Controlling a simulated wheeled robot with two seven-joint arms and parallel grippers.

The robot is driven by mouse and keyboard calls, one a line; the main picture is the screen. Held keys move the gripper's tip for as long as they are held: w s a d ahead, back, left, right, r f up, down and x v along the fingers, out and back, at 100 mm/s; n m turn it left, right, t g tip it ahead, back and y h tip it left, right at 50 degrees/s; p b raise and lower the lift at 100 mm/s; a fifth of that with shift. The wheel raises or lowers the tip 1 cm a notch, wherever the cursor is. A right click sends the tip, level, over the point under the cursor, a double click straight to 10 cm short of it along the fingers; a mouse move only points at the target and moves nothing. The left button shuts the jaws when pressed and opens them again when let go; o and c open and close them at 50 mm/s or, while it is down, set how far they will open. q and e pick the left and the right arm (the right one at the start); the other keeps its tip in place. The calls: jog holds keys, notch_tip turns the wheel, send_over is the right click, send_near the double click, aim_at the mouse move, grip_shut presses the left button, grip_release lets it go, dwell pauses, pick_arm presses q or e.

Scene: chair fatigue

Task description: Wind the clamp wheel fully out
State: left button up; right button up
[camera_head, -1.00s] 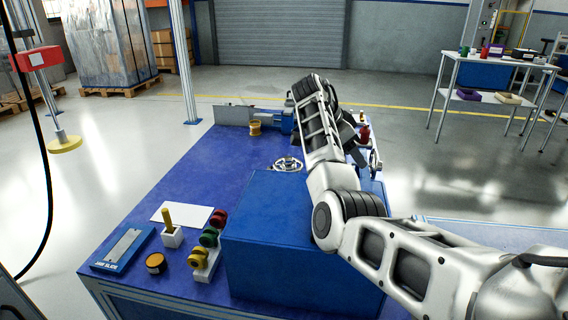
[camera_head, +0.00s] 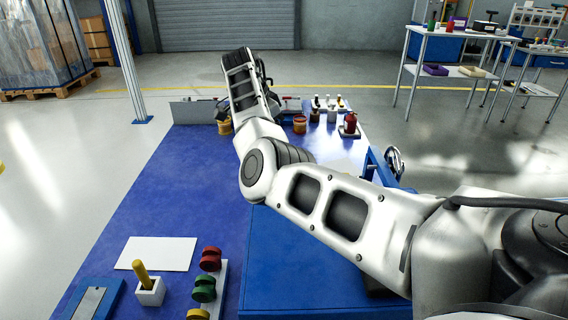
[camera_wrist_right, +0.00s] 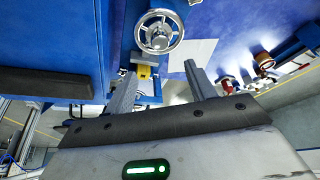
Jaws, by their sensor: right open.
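A silver spoked handwheel (camera_wrist_right: 158,32) shows at the top of the right wrist view, on a blue mount with a yellow block (camera_wrist_right: 144,71) below it. My right gripper (camera_wrist_right: 160,69) is open and empty, its fingertips apart from the wheel and a little below it in that view. In the head view a silver wheel (camera_head: 394,163) stands upright at the right side of the blue bench; I cannot tell whether it is the same one. My right arm crosses the bench there, and its gripper is mostly hidden behind the wrist. My left gripper is out of view.
A large blue box (camera_head: 290,250) stands at the bench's near right. A white sheet (camera_head: 157,253), a yellow-handled tool in a white block (camera_head: 148,287) and coloured spools (camera_head: 206,288) lie left of it. The bench's left middle is clear.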

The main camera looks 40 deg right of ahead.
jog(key=b+x, duration=0.2)
jog(key=x, duration=0.9)
jog(key=shift+f, duration=0.1)
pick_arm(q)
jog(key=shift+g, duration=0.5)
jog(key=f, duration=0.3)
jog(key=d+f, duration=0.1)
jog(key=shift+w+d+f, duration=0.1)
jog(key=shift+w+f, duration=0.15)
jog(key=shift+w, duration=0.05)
pick_arm(e)
jog(key=shift+d+f, duration=0.2)
jog(key=shift+f, duration=0.1)
jog(key=shift+c, duration=0.3)
jog(key=c, duration=0.9)
